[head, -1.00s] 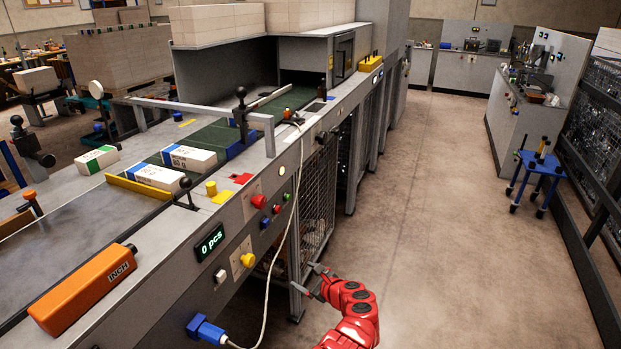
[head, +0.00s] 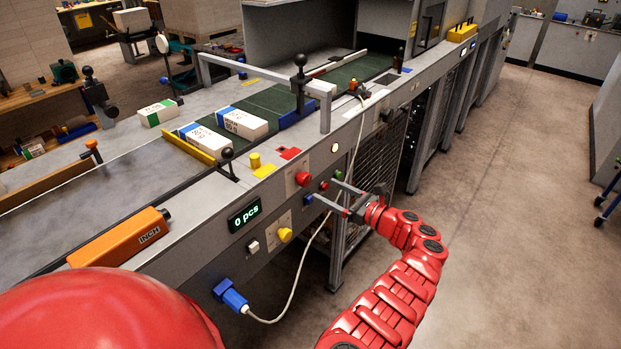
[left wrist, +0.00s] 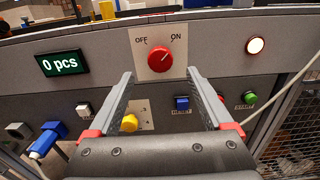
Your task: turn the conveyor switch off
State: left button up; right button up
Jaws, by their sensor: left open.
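The conveyor switch is a red round knob (left wrist: 160,57) on a pale plate marked OFF at left and ON at right, in the left wrist view. Its white mark points up and right, towards ON. In the head view the knob (head: 303,179) sits on the sloped front of the machine. My left gripper (left wrist: 160,74) is open and empty, its fingertips below and to either side of the knob, apart from it. In the head view the left gripper (head: 325,190) reaches towards the panel, just right of and below the knob. My right gripper is not in view.
A lit round lamp (left wrist: 255,45), a green button (left wrist: 249,97), a blue RESET button (left wrist: 182,103) and a yellow knob (left wrist: 129,123) are near. A display (head: 245,215) reads 0 pcs. A blue plug (head: 230,295) has a hanging white cable. Wrapped reams (head: 242,123) lie on the belt.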

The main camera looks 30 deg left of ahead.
aim_at(308, 181)
pick_arm(q)
jog(key=a, duration=0.7)
jog(key=shift+w+a, duration=0.1)
jog(key=shift+w, duration=0.25)
grip_shut()
